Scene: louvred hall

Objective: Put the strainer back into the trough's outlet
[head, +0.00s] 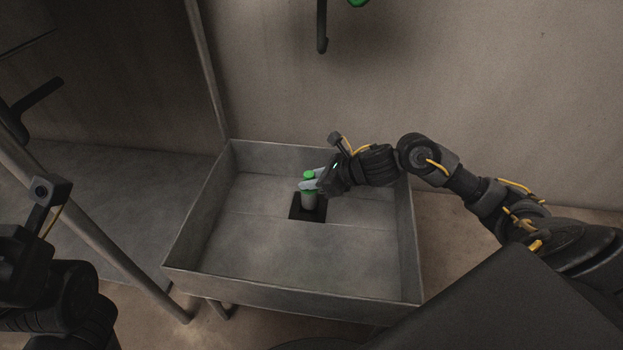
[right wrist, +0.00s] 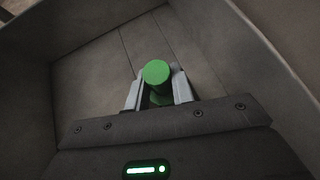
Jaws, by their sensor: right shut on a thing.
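The strainer (head: 309,200) is a grey cylinder with a green knob on top, upright over the dark square outlet (head: 320,214) in the trough's floor. The trough (head: 290,262) is a shallow grey metal basin. My right gripper (head: 309,180) reaches in from the right and is shut on the strainer just below its knob. In the right wrist view the round green knob (right wrist: 157,72) stands between the two pale fingers. I cannot tell whether the strainer's lower end touches the outlet or hangs just above it. My left gripper's fingers are outside the head view; only part of that arm shows.
The trough's walls (head: 412,245) rise around the outlet, and my right forearm passes over the right wall. A dark pipe (head: 321,28) hangs on the wall behind. A slanting post (head: 100,240) stands left of the trough. The rest of the trough floor is bare.

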